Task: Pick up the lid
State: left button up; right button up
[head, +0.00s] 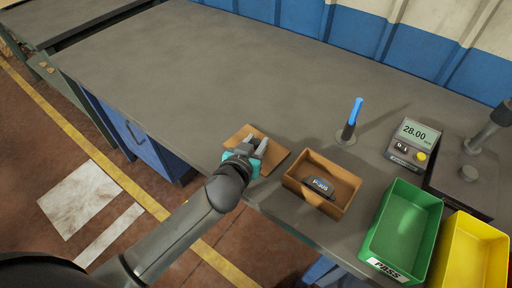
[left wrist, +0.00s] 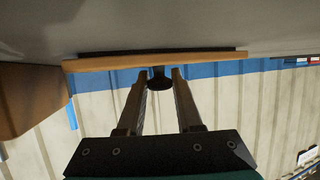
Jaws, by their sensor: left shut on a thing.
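The lid (head: 273,158) is a flat brown square near the table's front edge, left of an open brown box (head: 345,183). My left gripper (head: 257,144) is over the lid and covers part of it. In the left wrist view the lid (left wrist: 100,63) shows edge-on, with a dark knob (left wrist: 160,82) between the fingertips. My left gripper (left wrist: 160,88) is shut on this knob. Whether the lid touches the table is hard to tell. A dark labelled part (head: 320,186) lies in the box. My right gripper is not in view.
A green bin (head: 404,222) and a yellow bin (head: 470,250) stand at the right. A blue-handled tool (head: 354,115) stands upright behind the box. A scale with a display (head: 413,145) and a dark apparatus (head: 466,180) are at the far right. The table's left and back are clear.

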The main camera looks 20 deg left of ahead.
pick_arm(q)
grip_shut()
jog(key=shift+r, duration=0.1)
